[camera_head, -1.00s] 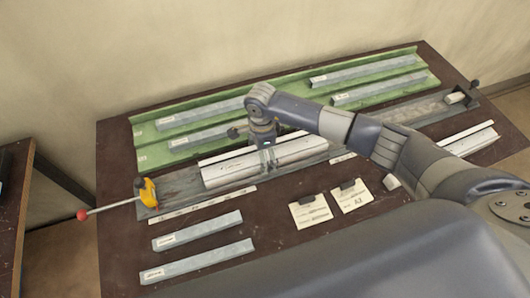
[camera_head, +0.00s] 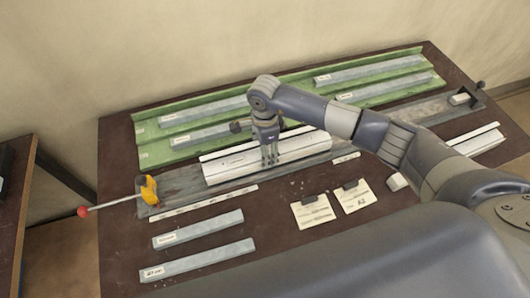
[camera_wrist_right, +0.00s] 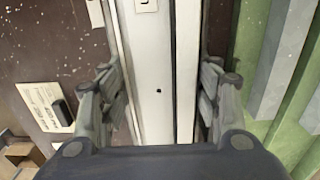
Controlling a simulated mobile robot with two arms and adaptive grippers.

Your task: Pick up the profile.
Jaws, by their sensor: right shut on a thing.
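The white profile (camera_head: 230,168) lies lengthwise over the grey clamp bed (camera_head: 182,186) in the middle of the bench. It has a small label near its left end. My right gripper (camera_head: 270,160) comes down on it from above, near its middle, and is shut on it. In the right wrist view the profile (camera_wrist_right: 153,70) runs between the two fingers (camera_wrist_right: 165,95), one on each side. I cannot tell whether its underside touches the bed. My left gripper is not in view.
A yellow clamp (camera_head: 149,190) with a red-knobbed lever stands at the bed's left end. Green racks (camera_head: 155,154) with grey bars lie behind. Two loose grey bars (camera_head: 198,230) and two paper cards (camera_head: 312,211) lie in front. Another white profile (camera_head: 478,139) lies at right.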

